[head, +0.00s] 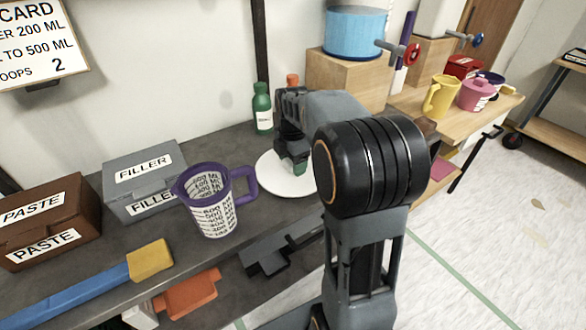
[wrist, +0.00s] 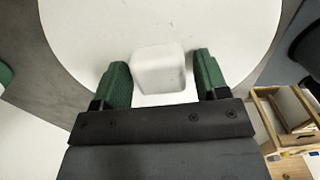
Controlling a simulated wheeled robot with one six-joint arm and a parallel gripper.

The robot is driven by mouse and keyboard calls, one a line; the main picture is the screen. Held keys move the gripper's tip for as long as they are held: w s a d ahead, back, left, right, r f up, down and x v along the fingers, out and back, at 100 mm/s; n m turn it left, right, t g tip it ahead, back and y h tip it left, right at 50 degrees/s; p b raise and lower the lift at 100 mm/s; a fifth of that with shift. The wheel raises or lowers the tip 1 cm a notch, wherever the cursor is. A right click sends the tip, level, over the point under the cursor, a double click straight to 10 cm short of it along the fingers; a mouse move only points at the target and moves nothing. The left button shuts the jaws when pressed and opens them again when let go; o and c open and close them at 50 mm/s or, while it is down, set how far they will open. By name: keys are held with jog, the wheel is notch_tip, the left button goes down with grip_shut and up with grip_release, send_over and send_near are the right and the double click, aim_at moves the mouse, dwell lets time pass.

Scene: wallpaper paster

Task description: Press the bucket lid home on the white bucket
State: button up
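The white round lid (head: 270,178) lies flat at bench level in the head view, partly hidden by my arm. In the wrist view the lid (wrist: 85,35) fills most of the picture, with a white block-shaped knob (wrist: 160,70) on it. My gripper (head: 298,166) is low over the lid. In the wrist view its green fingers (wrist: 160,62) stand apart on either side of the knob, with a gap showing at the right finger. I see no bucket wall, so I cannot tell whether the white bucket is under the lid.
A green bottle (head: 262,108) stands behind the lid. A purple-handled measuring jug (head: 212,205) and a grey filler box (head: 145,178) are to its left, with a brown paste box (head: 45,222) farther left. A wooden block (head: 335,85) bearing a blue pot (head: 355,35) stands behind right.

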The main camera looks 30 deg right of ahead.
jog(key=c, duration=0.8)
jog(key=shift+o, duration=0.2)
jog(key=shift+r, duration=0.1)
